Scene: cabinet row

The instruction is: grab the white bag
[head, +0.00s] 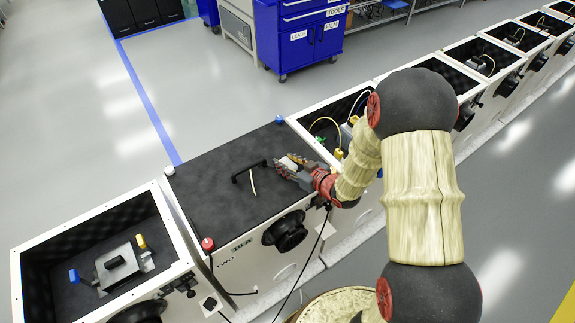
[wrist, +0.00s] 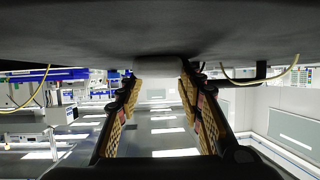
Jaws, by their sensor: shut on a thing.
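The white bag (head: 288,161) is a small pale item on the black lid of a closed box, just right of the lid's handle. My gripper (head: 286,168) reaches it from the right, low over the lid. In the wrist view the two padded fingers of my gripper (wrist: 157,88) are shut on the bag (wrist: 155,66), which shows as a pale grey block between the tips. The dark lid fills the top of that view, and the bag is close against it. The fingers partly hide the bag in the head view.
The black lid (head: 215,200) has a black handle (head: 248,171) with a pale cord beside it. An open box (head: 95,260) with a metal item stands left, and more open boxes line up to the right. A blue tool cabinet (head: 300,35) stands behind on clear floor.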

